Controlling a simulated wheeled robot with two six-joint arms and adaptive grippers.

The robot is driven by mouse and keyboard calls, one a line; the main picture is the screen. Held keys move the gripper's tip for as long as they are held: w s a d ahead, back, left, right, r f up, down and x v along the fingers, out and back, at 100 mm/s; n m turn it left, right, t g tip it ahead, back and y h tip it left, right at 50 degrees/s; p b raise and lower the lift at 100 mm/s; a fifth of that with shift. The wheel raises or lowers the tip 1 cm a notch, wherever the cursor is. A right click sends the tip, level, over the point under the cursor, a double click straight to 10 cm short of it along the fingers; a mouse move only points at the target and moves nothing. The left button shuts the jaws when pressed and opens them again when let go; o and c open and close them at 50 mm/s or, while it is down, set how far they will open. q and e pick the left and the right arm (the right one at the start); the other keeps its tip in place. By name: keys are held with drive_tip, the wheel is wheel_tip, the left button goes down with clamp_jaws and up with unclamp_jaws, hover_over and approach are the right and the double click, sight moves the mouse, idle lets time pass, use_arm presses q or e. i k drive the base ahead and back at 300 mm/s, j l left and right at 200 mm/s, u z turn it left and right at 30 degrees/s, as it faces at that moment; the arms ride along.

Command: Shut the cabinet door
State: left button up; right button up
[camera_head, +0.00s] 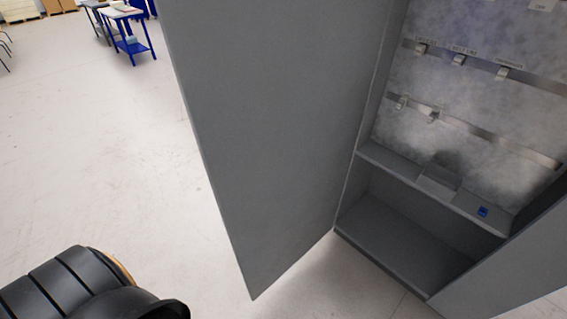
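A tall grey cabinet stands at the right, its interior facing me. Its left door (270,130) is swung wide open and fills the middle of the view. Part of a second grey panel, apparently the other door (510,270), stands out at the lower right. Inside are a back panel (440,140) with labelled hooks on metal strips, a ledge (400,170) and an empty-looking bottom compartment (400,240). A black ribbed part of my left arm shows at the lower left, apart from the door. Neither gripper's fingers are in view.
A small blue item (483,211) lies on the cabinet ledge. The pale floor (90,170) left of the door is clear. Blue-framed tables (130,35) and cardboard boxes (58,6) stand far back at the upper left.

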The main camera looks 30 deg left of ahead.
sight(274, 93)
drive_tip(key=j+z, duration=0.15)
drive_tip(key=j, duration=0.25)
drive_tip(key=k+j+z, duration=0.15)
drive_tip(key=j, duration=0.25)
drive_tip(key=k+j+z, duration=0.2)
drive_tip(key=j, duration=0.2)
drive_tip(key=j+z, duration=0.15)
drive_tip(key=j, duration=0.2)
drive_tip(key=k+j+z, duration=0.15)
drive_tip(key=j, duration=0.2)
drive_tip(key=i+j+z, duration=0.1)
drive_tip(key=j, duration=0.4)
drive_tip(key=i+j+z, duration=0.1)
drive_tip(key=j, duration=0.35)
drive_tip(key=i+j+z, duration=0.15)
drive_tip(key=j, duration=0.35)
drive_tip(key=k+j, duration=0.3)
